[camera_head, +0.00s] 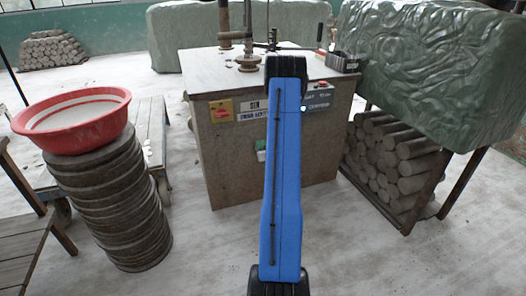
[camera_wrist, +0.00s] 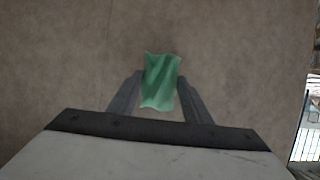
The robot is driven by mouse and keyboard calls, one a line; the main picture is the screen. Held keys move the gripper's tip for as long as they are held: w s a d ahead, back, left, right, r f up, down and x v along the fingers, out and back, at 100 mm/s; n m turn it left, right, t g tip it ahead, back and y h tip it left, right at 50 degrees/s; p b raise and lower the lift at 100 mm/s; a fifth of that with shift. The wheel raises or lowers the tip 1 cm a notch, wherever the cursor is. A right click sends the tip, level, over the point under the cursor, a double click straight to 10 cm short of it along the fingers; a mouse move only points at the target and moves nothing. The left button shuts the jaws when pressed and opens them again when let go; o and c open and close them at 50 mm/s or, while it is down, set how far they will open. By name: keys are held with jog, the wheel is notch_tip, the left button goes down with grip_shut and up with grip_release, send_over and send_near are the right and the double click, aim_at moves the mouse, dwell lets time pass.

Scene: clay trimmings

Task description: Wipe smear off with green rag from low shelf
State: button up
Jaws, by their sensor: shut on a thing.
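In the wrist view, a green rag (camera_wrist: 160,82) is between the two fingertips of my gripper (camera_wrist: 160,92). My gripper is shut on it, and the cloth sticks out past the tips. A brown-grey upright surface (camera_wrist: 60,60) fills the view behind it, with faint darker patches. I cannot tell whether any patch is the smear, or whether the rag touches the surface.
A red basin (camera_head: 72,117) sits on a stack of round slabs (camera_head: 115,205) at left, beside wooden carts. A rack of clay logs (camera_head: 385,160) under a green-wrapped block (camera_head: 435,75) stands at right. A black tray (camera_head: 342,62) is on the cabinet top. Floor before the cabinet is clear.

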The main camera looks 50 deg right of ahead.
aim_at(240, 151)
jog(key=shift+w+a, duration=0.85)
jog(key=shift+a, duration=0.5)
jog(key=shift+w+a, duration=0.8)
jog(key=shift+a, duration=0.6)
jog(key=shift+w+a, duration=0.85)
jog(key=shift+a, duration=0.5)
jog(key=shift+w+a, duration=0.55)
jog(key=shift+a, duration=0.2)
jog(key=shift+w+a, duration=0.5)
jog(key=shift+a, duration=0.2)
jog(key=shift+w+a, duration=0.4)
jog(key=shift+a, duration=0.3)
jog(key=shift+w+a, duration=0.35)
jog(key=shift+a, duration=0.3)
jog(key=shift+r, duration=0.3)
jog(key=shift+s+d, duration=0.35)
jog(key=shift+d, duration=0.3)
jog(key=shift+s+d, duration=0.4)
jog(key=shift+d, duration=0.25)
jog(key=shift+s+d, duration=0.35)
jog(key=shift+d, duration=0.3)
jog(key=shift+s+d, duration=0.55)
jog(key=shift+d, duration=0.25)
jog(key=shift+s+d, duration=0.55)
jog(key=shift+d, duration=0.2)
jog(key=shift+s+d, duration=0.55)
jog(key=shift+d, duration=0.25)
jog(key=s+d, duration=0.3)
jog(key=d, duration=0.2)
jog(key=shift+d, duration=0.35)
